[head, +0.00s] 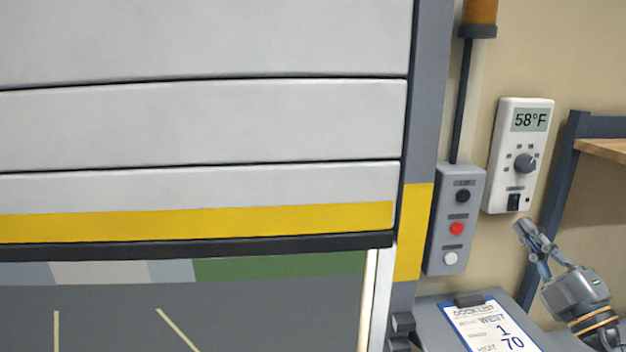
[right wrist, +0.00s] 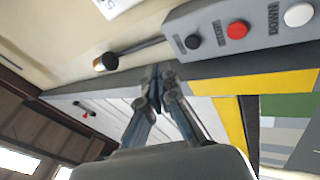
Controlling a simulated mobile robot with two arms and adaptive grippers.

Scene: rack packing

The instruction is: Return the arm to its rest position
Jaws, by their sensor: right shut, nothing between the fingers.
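My right gripper (head: 530,236) is at the lower right in the head view, just below the thermostat and to the right of the button box. Its fingers are closed and empty. In the right wrist view the closed fingertips (right wrist: 158,78) show with nothing between them, apart from the button box. My left gripper is in neither view.
A grey button box (head: 455,220) has black, red and white buttons. A white thermostat (head: 518,155) reads 58°F. A partly raised roller door (head: 200,120) fills the left. A clipboard (head: 490,325) lies on a grey surface below. A shelf (head: 600,148) stands at right.

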